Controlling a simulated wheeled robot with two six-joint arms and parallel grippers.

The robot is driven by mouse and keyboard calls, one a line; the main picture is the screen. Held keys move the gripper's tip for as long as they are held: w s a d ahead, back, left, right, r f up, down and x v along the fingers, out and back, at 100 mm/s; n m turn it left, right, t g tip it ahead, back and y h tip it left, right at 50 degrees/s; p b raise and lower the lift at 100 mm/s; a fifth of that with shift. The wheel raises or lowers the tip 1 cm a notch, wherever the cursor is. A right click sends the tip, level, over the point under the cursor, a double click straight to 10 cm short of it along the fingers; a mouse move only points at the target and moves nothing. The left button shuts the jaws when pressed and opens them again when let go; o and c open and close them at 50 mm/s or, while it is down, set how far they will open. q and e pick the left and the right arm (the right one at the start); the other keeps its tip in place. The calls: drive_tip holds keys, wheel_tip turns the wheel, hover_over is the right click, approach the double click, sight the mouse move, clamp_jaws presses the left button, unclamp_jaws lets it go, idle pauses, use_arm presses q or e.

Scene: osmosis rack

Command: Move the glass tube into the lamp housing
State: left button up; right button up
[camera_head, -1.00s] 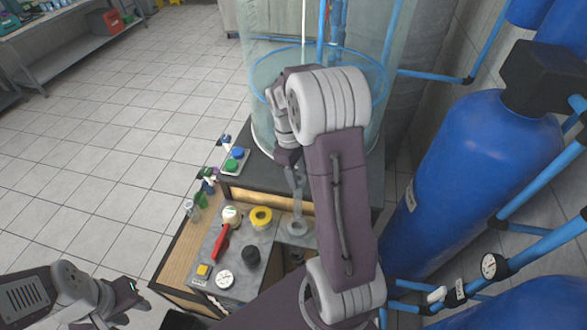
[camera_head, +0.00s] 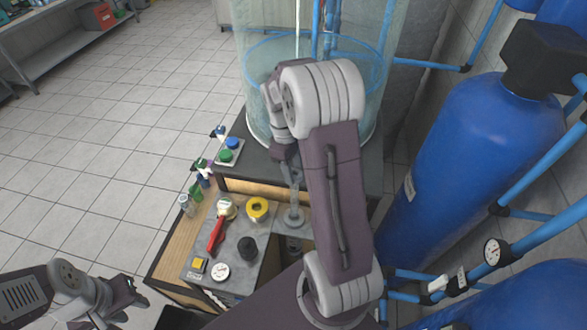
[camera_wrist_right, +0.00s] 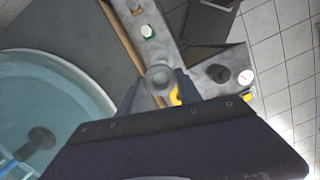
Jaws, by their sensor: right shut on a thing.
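The glass tube (camera_head: 295,197) is a clear, thin cylinder, upright or nearly so in the head view. My right gripper (camera_head: 286,158) is shut on its upper part. In the right wrist view the tube (camera_wrist_right: 160,76) shows nearly end-on between the fingers of my right gripper (camera_wrist_right: 158,88). A grey ring-shaped fitting (camera_head: 294,220) sits at the tube's lower end; I cannot tell whether it is the lamp housing or whether the tube is inside it. My left gripper (camera_head: 128,297) hangs empty at lower left, its jaw gap unclear.
A large clear tank (camera_head: 255,100) stands behind the gripper. Blue cylinders (camera_head: 470,170) crowd the right.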

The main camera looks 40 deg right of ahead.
idle(0.7)
drive_tip(key=shift+f, duration=0.1)
drive_tip(key=shift+f+b, duration=1.15)
drive_tip(key=shift+f, duration=0.95)
drive_tip(key=b, duration=0.5)
hover_over(293, 207)
drive_tip(key=w+d, duration=0.1)
drive_tip(key=shift+w+f, duration=0.1)
drive_tip(key=shift+f, duration=3.75)
drive_tip(key=shift+f+b, duration=2.1)
drive_tip(key=shift+f, duration=1.1)
drive_tip(key=shift+f+b, duration=0.3)
drive_tip(key=shift+f, duration=0.35)
drive_tip(key=shift+f, duration=0.2)
